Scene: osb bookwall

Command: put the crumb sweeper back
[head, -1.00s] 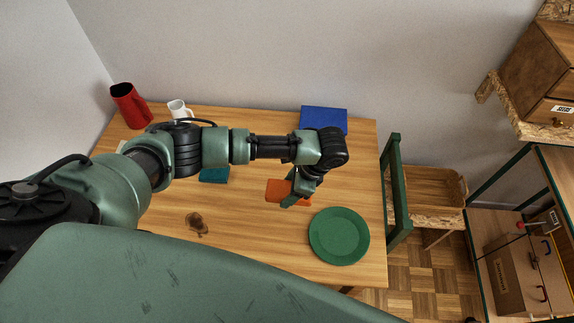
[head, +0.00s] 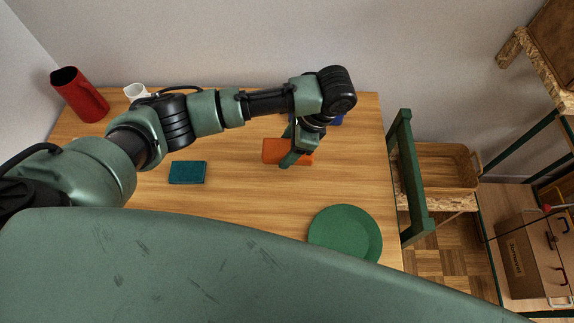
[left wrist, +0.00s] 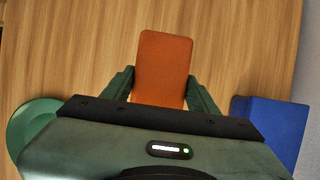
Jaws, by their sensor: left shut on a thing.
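A flat orange block (head: 273,150) with rounded corners is the only thing in my left gripper (head: 289,152). I cannot tell for sure that it is the crumb sweeper. The gripper is shut on it, one finger along each side. The left wrist view shows the orange block (left wrist: 165,65) sticking out ahead between the fingers of the left gripper (left wrist: 162,88). It is over the wooden table (head: 240,190); its height above the top is unclear. My right gripper is not in view.
A green plate (head: 345,232) lies at the front right and a teal box (head: 188,172) left of the middle. A blue box (left wrist: 268,130) is mostly hidden in the head view. A red pitcher (head: 80,95) and white mug (head: 135,91) stand back left. A green chair (head: 405,175) is at the right.

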